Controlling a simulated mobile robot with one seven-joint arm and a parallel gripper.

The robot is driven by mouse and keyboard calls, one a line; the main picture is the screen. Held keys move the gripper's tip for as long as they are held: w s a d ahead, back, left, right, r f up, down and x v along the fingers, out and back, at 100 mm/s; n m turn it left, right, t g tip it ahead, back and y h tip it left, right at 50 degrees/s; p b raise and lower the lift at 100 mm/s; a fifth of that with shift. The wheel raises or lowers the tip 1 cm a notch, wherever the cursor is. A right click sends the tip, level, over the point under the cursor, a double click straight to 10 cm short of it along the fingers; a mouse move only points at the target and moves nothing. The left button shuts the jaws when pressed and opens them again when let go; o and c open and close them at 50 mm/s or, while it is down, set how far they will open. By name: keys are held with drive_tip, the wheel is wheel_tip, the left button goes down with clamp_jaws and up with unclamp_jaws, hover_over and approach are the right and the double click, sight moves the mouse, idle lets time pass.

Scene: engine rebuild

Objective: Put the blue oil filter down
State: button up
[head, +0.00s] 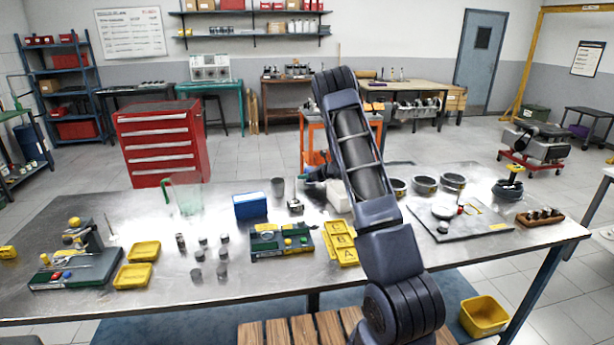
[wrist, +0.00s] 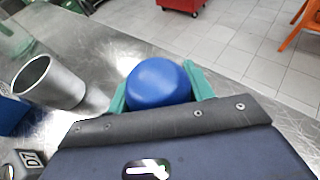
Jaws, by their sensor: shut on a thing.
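The blue oil filter (wrist: 158,82) shows as a rounded blue end in the wrist view, between the teal fingers of my gripper (wrist: 159,90). My gripper is shut on it. The filter is near the far edge of the metal workbench (wrist: 90,40). I cannot tell whether its underside touches the bench.
A grey metal cup (wrist: 48,84) stands left of my gripper; it also shows in the head view (head: 278,187). A blue box (head: 250,206) is beside it. Yellow trays (head: 341,243) and a green fixture (head: 282,240) sit nearer. Metal rings (head: 425,184) lie right of my arm.

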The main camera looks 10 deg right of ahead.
drive_tip(key=shift+f, duration=0.1)
drive_tip(key=o, duration=1.1)
drive_tip(key=shift+o, duration=0.2)
